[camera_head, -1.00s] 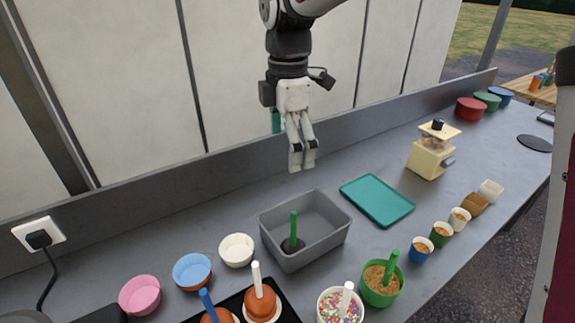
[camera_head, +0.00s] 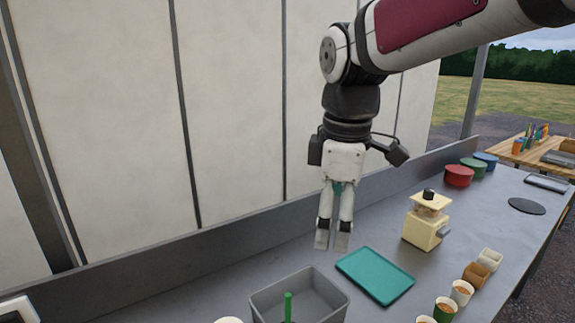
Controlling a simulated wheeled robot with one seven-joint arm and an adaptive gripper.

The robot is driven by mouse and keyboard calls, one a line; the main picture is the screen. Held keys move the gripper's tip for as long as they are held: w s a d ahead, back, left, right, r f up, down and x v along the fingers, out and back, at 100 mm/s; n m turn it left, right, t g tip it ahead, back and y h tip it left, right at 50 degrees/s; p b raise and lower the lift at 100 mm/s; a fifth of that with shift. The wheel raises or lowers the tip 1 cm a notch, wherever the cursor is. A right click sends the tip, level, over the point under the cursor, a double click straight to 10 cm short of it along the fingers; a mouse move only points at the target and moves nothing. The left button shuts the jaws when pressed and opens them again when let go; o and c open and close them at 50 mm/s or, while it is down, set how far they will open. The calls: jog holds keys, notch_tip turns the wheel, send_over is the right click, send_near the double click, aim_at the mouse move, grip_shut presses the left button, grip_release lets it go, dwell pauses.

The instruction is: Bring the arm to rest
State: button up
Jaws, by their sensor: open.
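My gripper (camera_head: 332,241) hangs from my arm above the back of the grey counter, pointing down. Its two fingers are a little apart with nothing between them. Below it and slightly left is a grey bin (camera_head: 300,282), cut off by the lower picture edge. A green stick (camera_head: 288,306) stands up inside the bin. A teal tray (camera_head: 375,275) lies flat on the counter, right of the bin. The gripper appears apart from both.
A cream machine (camera_head: 424,228) stands right of the gripper. Several small cups, including a white one (camera_head: 461,291), line the front right. Red (camera_head: 458,176), green and blue tubs stand at the far end. A pale panelled wall (camera_head: 235,100) rises behind the counter.

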jog(key=s+d+f+m+t, duration=0.3)
jog(key=s+d+m, duration=0.9)
jog(key=s+m, duration=0.3)
jog(key=shift+s+f+m, duration=0.3)
jog(key=shift+s+f, duration=0.1)
jog(key=shift+s, duration=0.6)
